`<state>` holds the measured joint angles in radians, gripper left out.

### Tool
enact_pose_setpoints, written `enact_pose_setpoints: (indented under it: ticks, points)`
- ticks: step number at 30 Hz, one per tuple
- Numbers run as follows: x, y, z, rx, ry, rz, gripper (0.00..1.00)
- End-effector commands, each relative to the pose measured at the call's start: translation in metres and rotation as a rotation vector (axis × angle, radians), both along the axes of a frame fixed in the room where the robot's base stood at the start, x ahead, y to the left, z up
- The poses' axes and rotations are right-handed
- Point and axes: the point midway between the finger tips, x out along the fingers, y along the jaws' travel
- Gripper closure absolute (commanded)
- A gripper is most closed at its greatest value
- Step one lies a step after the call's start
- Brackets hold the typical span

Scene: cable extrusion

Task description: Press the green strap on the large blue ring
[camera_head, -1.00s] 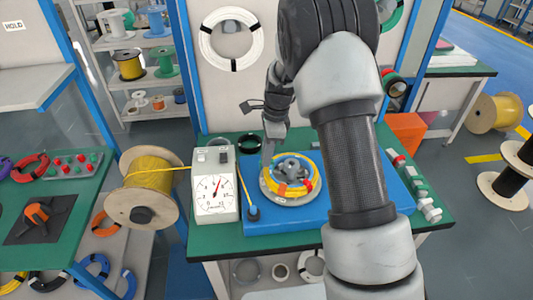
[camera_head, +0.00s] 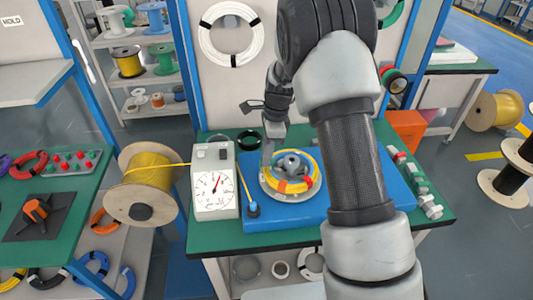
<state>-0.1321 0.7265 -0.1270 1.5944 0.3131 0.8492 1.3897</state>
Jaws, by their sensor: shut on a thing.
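My gripper (camera_head: 267,156) is small in view, pointing down at the back left edge of a round winding fixture with a grey hub. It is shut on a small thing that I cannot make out. A yellow cable coil (camera_head: 309,178) with an orange-red band lies around the hub. A blue ring (camera_head: 92,268) lies on the lower shelf of the left bench, and another blue ring (camera_head: 129,281) is beside it. I cannot make out a green strap on either one. My arm covers the right part of the fixture's blue base.
A dial gauge box (camera_head: 214,181) stands left of the fixture, beside a large yellow cable spool (camera_head: 148,184). A black ring (camera_head: 249,140) lies behind on the green bench (camera_head: 280,236). Several small blocks line the bench's right side. A white ring (camera_head: 230,62) hangs on the back panel.

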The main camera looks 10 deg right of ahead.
Motion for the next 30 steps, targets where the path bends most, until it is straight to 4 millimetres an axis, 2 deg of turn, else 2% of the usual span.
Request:
enact_pose_setpoints:
  ticks: [10,30]
  points:
    - [0.0,0.0,-0.015,0.0,0.0,0.0,0.99]
    - [0.0,0.0,-0.019,0.0,0.001,0.0,0.99]
